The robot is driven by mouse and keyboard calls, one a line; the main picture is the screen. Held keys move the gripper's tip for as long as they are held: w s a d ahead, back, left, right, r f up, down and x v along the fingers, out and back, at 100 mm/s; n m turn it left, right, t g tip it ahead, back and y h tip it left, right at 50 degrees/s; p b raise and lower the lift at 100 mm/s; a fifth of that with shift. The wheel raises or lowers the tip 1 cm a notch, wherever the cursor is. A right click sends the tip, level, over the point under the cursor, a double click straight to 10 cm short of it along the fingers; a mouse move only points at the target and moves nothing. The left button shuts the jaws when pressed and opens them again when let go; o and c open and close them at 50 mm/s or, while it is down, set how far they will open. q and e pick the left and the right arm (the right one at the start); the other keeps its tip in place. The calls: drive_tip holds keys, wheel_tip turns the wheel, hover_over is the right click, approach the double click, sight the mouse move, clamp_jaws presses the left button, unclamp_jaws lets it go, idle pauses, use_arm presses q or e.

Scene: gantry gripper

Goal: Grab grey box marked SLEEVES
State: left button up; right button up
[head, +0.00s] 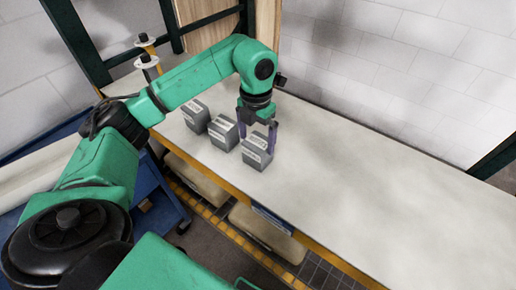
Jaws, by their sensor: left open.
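Three grey boxes with white labels stand in a slanting row on the pale tabletop in the head view: a far left box (196,117), a middle box (222,134) and a near right box (256,154). The lettering is too small to read, so I cannot tell which one is marked SLEEVES. My left gripper (257,140) points down over the near right box, with its purple fingers apart. One finger shows at that box's right side and the other near its left side. Whether they touch the box I cannot tell. My right gripper is not in view.
The long pale table (370,195) is clear to the right of the boxes. A light wall (390,70) stands behind it. Two spools on posts (148,60) are at the back left. A blue cart (150,195) stands at the table's left, and bins (265,232) sit below.

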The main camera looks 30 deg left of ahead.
use_arm(q)
wheel_tip(320, 180, down, 2)
drive_tip(key=shift+w+d+f+p, duration=0.15)
drive_tip(key=shift+f+p, duration=0.1)
drive_tip(key=shift+p, duration=0.75)
drive_tip(key=f, duration=0.2)
drive_tip(key=shift+s+f, duration=0.2)
drive_tip(key=shift+f, duration=0.25)
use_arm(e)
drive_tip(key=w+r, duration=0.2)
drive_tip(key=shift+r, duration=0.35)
